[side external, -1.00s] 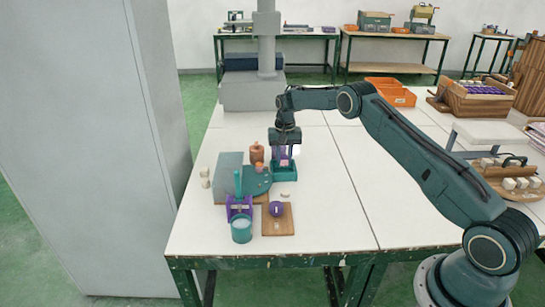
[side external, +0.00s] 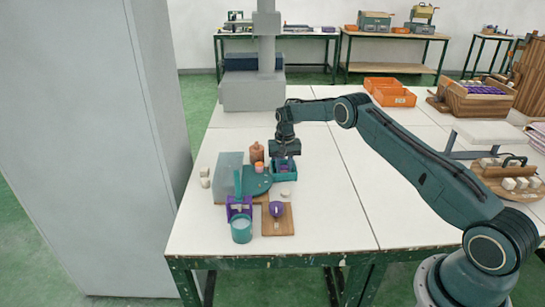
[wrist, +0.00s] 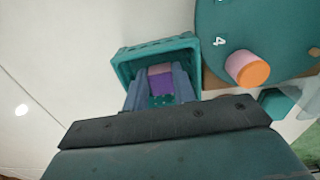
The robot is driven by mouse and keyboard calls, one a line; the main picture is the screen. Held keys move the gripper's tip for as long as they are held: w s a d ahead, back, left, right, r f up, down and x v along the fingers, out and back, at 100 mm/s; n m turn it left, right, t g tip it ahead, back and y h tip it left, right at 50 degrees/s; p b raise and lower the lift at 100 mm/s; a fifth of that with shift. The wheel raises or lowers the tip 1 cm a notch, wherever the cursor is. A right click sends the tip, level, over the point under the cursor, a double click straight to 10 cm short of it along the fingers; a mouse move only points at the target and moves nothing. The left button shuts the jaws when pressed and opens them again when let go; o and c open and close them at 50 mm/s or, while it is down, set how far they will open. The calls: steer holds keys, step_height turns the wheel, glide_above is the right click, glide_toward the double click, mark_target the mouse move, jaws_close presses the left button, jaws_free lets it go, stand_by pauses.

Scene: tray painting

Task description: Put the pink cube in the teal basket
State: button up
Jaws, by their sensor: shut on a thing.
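The teal basket (side external: 284,176) stands on the table beside the teal disc; the wrist view shows its open top and rim (wrist: 126,72). My gripper (side external: 285,162) points down into the basket's opening. In the wrist view, its two bluish fingers (wrist: 158,85) reach inside the rim, shut on the pink cube (wrist: 160,69), whose pink face shows between the fingertips. A purple patch shows just below that face; I cannot tell what it belongs to. The lower part of the cube and its contact with the basket floor are hidden.
A teal disc (side external: 256,181) with an orange-topped pink cylinder (wrist: 246,68) stands close to the basket. A grey block (side external: 228,172), a copper-coloured bottle (side external: 257,152), a teal cup (side external: 241,230) and a wooden board (side external: 278,222) are nearby.

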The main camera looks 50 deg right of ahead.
mark_target(284, 168)
steer(key=shift+f, duration=0.15)
steer(key=o, duration=0.9)
steer(key=shift+o, duration=0.2)
step_height(284, 168, up, 12)
steer(key=shift+r, duration=0.2)
stand_by(0.4)
